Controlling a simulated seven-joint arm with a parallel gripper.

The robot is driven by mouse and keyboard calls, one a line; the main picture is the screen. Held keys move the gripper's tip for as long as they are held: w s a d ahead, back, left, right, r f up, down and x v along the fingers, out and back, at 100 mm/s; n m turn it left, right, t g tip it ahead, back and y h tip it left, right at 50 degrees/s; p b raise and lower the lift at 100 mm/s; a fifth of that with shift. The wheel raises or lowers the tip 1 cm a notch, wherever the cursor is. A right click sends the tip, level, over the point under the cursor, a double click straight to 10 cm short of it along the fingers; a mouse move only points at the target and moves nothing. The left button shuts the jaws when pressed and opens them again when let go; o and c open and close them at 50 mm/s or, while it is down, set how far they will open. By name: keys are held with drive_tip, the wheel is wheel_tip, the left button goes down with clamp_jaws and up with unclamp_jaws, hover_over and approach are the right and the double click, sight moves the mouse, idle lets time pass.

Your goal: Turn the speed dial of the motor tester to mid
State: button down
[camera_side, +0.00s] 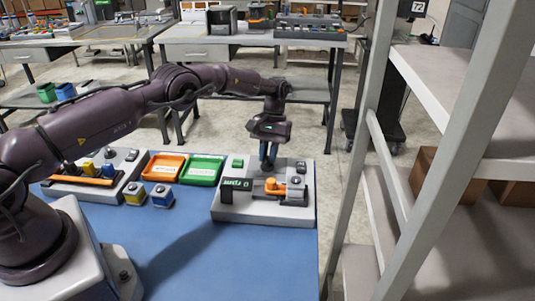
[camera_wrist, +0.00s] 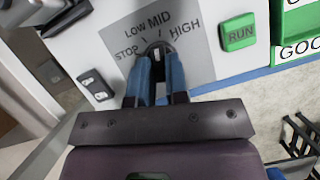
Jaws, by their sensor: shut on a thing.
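The motor tester (camera_side: 248,213) is a light grey box on the blue bench, with a green display, an orange part and a motor on it. Its speed dial (camera_wrist: 155,46) is a dark knob on a grey plate marked STOP, LOW, MID and HIGH in the wrist view. My gripper (camera_wrist: 158,60) points down with its blue fingers shut on the dial, one on each side. In the side view, my gripper (camera_side: 268,164) is at the back of the tester. The fingers hide much of the dial, and I cannot tell which mark it points to.
A green RUN button (camera_wrist: 238,32) and a black switch (camera_wrist: 96,86) flank the dial plate. Left of the tester are a green bin (camera_side: 203,182), an orange bin (camera_side: 164,179) and small button boxes. The front of the blue bench (camera_side: 240,262) is clear. A shelf rack (camera_side: 455,95) stands right.

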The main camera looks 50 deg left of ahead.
drive_tip(key=shift+m, duration=0.5)
drive_tip(key=shift+y, duration=0.3)
drive_tip(key=c, duration=1.1)
unclamp_jaws()
drive_tip(key=shift+r, duration=0.1)
drive_tip(key=shift+v, duration=1.45)
wheel_tip(320, 180, up, 7)
